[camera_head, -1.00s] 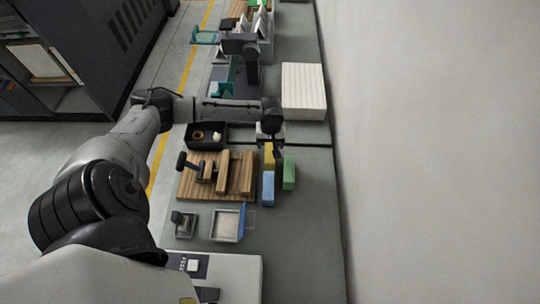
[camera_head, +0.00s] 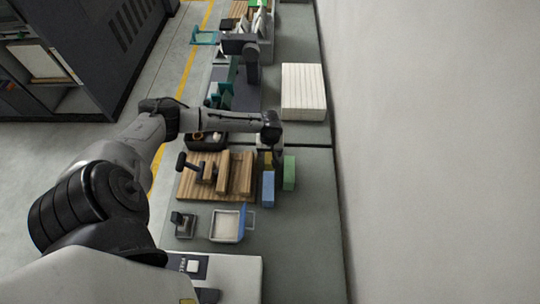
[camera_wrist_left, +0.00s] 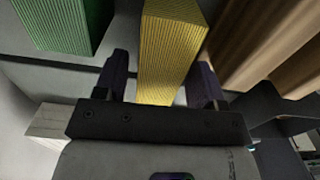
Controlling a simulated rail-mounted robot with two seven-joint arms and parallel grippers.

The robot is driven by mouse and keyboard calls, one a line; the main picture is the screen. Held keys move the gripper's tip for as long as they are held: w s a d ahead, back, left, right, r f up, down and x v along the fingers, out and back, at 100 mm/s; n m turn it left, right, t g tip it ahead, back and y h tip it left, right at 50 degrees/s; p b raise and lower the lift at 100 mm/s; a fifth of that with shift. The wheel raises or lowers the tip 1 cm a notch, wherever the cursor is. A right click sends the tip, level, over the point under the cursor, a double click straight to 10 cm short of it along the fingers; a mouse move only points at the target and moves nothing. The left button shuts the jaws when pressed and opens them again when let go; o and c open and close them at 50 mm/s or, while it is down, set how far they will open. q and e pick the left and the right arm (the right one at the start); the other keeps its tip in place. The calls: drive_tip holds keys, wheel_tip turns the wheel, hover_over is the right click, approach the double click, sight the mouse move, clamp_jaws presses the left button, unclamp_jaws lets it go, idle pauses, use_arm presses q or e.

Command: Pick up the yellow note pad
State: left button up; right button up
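The yellow note pad (camera_wrist_left: 170,48) stands between the two fingers of my left gripper (camera_wrist_left: 160,80) in the left wrist view. A gap shows between the pad and each finger, so the gripper is open around it and not closed on it. In the head view the left gripper (camera_head: 270,148) is over the pad stack area, and only a small part of the yellow pad (camera_head: 265,157) shows beneath it. My right gripper is not in view.
A green pad (camera_head: 289,172) is close on the right and a blue pad (camera_head: 268,189) is nearer the front. A wooden board (camera_head: 190,188) with wooden blocks is at left. A white stack (camera_head: 303,92) stands behind. The bench's right strip is clear.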

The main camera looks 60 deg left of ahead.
use_arm(q)
drive_tip(key=c, duration=0.9)
drive_tip(key=shift+r, duration=0.15)
